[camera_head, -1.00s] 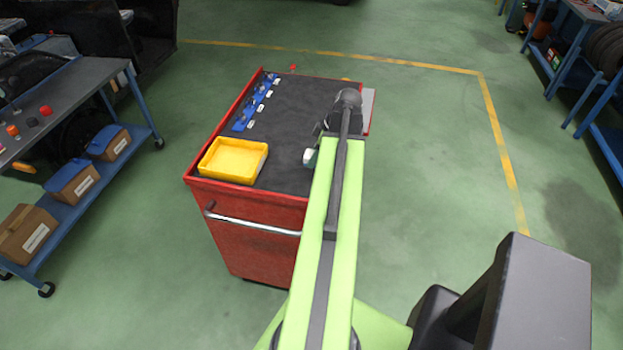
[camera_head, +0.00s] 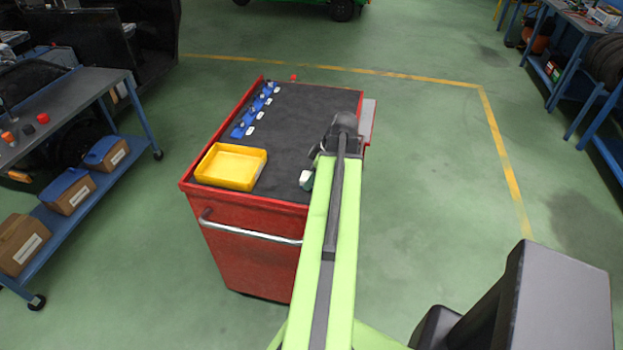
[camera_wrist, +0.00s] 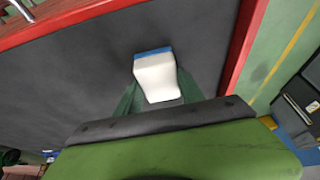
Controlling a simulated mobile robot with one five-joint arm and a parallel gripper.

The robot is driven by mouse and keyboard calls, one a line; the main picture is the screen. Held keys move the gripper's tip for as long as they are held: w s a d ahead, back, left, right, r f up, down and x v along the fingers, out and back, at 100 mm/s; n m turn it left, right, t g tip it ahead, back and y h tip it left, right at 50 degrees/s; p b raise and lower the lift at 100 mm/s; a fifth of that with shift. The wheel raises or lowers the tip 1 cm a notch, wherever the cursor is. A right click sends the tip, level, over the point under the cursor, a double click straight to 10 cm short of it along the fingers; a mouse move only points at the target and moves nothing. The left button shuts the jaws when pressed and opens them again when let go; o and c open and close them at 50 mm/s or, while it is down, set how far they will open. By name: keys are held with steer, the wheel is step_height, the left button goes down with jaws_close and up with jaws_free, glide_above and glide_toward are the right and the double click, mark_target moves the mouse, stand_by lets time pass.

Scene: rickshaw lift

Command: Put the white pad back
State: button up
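The white pad (camera_wrist: 156,78) has a blue edge and sits between the dark green fingers of my gripper (camera_wrist: 158,88) in the wrist view. The fingers lie close on both its sides. In the head view, the white pad (camera_head: 306,180) shows as a small pale piece left of my arm, over the near right part of the trolley's dark top (camera_head: 290,145). I cannot tell how far it is above the top. My arm hides most of the gripper in the head view.
A yellow tray (camera_head: 231,184) stands at the near left of the red trolley (camera_head: 245,245). Several blue pieces with white labels (camera_head: 250,130) line the far left of its top. The middle of the top is clear. A blue workbench (camera_head: 85,85) stands left; green floor is open right.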

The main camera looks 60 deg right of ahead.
steer(key=o, duration=0.5)
steer(key=shift+c, duration=0.2)
steer(key=shift+r, duration=0.1)
steer(key=shift+r+p, duration=0.25)
steer(key=shift+p, duration=0.2)
steer(key=p+v, duration=1)
steer(key=v, duration=0.1)
steer(key=shift+r+p, duration=0.3)
steer(key=shift+p, duration=0.05)
steer(key=shift+s, duration=0.1)
